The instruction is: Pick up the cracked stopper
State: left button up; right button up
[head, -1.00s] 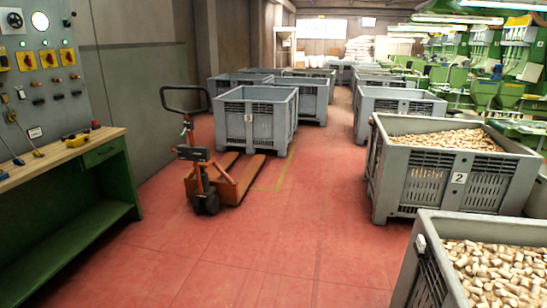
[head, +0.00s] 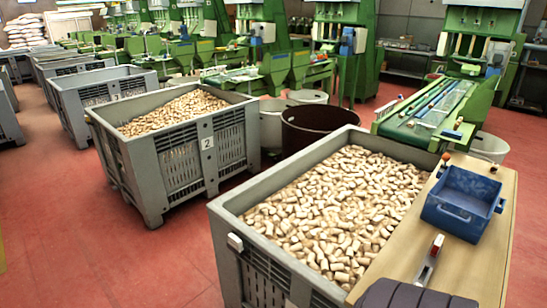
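Many pale cork stoppers (head: 335,205) fill the near grey crate, and more stoppers (head: 175,108) fill the crate marked 2 behind it. They are too small here to tell whether any is cracked. Two small dark brown round things, one at the back left (head: 446,156) and one at the back right (head: 494,168), show by the blue tray on the wooden bench top; I cannot tell what they are. Neither of my grippers is in view.
The near crate (head: 270,270) stands against the wooden bench top (head: 485,265). On the bench are a blue tray (head: 462,205) and a metal tool with a red spot (head: 430,260). A dark brown tub (head: 315,125) and green machines (head: 430,108) stand behind. Red floor at left is clear.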

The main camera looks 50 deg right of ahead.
aim_at(283, 227)
jog(key=i+z, duration=0.45)
jog(key=i+j+z, duration=0.3)
jog(key=i+z, duration=0.2)
jog(key=i+j+z, duration=0.45)
jog(key=k+l, duration=0.05)
